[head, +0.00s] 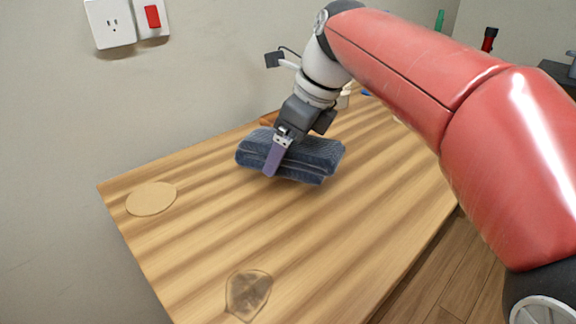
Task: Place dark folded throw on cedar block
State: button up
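The dark folded throw (315,153) is a thick dark blue folded bundle over the far half of the wooden table. My gripper (276,157) comes down on it from above, with one purple finger flat against its near side. The other finger is hidden behind the throw. The gripper looks shut on the throw. I cannot tell whether the throw touches the table top. A small reddish-brown piece (268,118) shows just behind the throw and may be the cedar block; most of it is hidden.
The wooden table top (210,225) is bare in front of the throw. A flat tan round (151,199) lies at its left edge and a brown translucent piece (248,293) near the front. A wall with an outlet (111,22) borders the table. Small items stand behind my arm.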

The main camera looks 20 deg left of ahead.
jog(key=shift+f+b, duration=0.35)
jog(key=shift+f, duration=1.5)
jog(key=shift+f, duration=0.15)
jog(key=o, duration=0.9)
